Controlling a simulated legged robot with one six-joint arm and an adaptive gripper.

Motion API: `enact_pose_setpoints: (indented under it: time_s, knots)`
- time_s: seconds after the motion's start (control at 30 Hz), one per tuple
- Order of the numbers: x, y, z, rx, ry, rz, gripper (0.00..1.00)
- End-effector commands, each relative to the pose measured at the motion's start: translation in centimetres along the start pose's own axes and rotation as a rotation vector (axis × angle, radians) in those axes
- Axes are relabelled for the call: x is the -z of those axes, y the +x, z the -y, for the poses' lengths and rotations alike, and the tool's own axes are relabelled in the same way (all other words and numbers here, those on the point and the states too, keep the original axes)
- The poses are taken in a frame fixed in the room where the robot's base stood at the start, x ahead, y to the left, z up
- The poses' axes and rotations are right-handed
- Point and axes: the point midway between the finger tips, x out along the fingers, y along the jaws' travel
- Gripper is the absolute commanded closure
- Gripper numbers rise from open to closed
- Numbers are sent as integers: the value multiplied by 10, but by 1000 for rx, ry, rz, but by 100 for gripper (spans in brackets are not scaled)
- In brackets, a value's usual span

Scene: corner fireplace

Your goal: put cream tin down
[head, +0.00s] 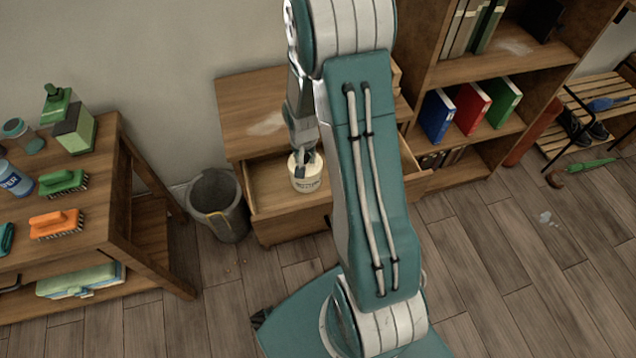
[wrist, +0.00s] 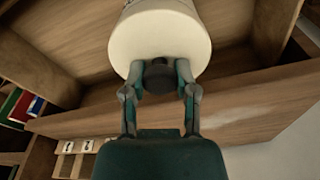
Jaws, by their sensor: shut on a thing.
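The cream tin (head: 305,178) is a cream-coloured cylinder with dark lettering on its side. My gripper (head: 304,158) is shut on it from above, in or over the open drawer (head: 275,190) of a wooden cabinet. In the wrist view the tin (wrist: 160,40) fills the top middle, and both fingers of my gripper (wrist: 160,75) close at its near end, around a dark knob. I cannot tell whether the tin touches the drawer floor. My arm hides the drawer's middle and part of its right side.
The cabinet top (head: 250,115) is bare where it shows, with a pale patch. A grey bin (head: 217,205) stands left of the drawer. A table (head: 100,165) with brushes and bottles is at the left. A bookshelf (head: 480,140) with binders stands close on the right.

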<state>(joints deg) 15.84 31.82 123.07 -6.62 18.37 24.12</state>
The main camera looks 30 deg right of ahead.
Motion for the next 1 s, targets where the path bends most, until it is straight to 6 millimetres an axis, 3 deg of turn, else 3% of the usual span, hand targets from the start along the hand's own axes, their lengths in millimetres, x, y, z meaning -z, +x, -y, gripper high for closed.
enact_pose_setpoints:
  time_s: [0.1, 0.53, 0.93, 0.97, 1.0]
  knots:
    - [-4, 24, 0, -1, -1, 4, 100]
    - [-11, 78, 0, -1, -1, 2, 100]
    - [-12, 84, 0, 0, 0, 0, 100]
    - [-12, 84, 0, 0, 0, 1, 53]
    - [-12, 84, 0, 0, 0, 0, 36]
